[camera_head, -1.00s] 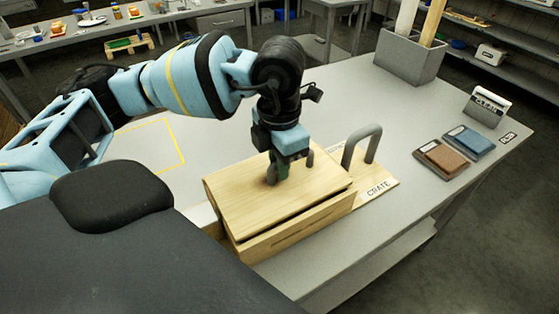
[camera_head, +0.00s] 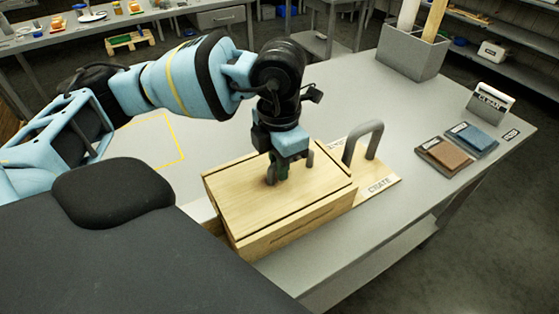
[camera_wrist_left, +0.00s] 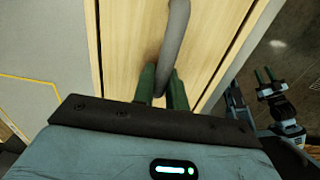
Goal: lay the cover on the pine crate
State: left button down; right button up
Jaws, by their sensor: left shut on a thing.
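The pine crate (camera_head: 300,226) stands on the grey table below my left arm, with a slot in its front wall. The flat wooden cover (camera_head: 318,190) lies level on top of it, its edges close along the crate's rim; I see no clear gap. My left gripper (camera_head: 280,172) points down over the cover, shut on its grey handle (camera_head: 271,172). In the left wrist view the handle (camera_wrist_left: 177,40) passes between the green fingers, with the cover (camera_wrist_left: 130,45) beneath. My right gripper (camera_wrist_left: 265,76) shows at the right of that view, fingers apart and empty.
A wooden board labelled CRATE (camera_head: 380,186) with a grey arch (camera_head: 362,145) adjoins the crate's right side. Farther right lie a brown block (camera_head: 446,154), a blue block (camera_head: 474,138) and a labelled holder (camera_head: 490,106). A grey bin (camera_head: 410,58) stands at the back. A yellow outline (camera_head: 180,145) marks free table.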

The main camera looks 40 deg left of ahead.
pick_arm(q)
jog(key=c, duration=1.3)
grip_release()
jog(key=shift+c, duration=0.2)
jog(key=shift+r, duration=3.9)
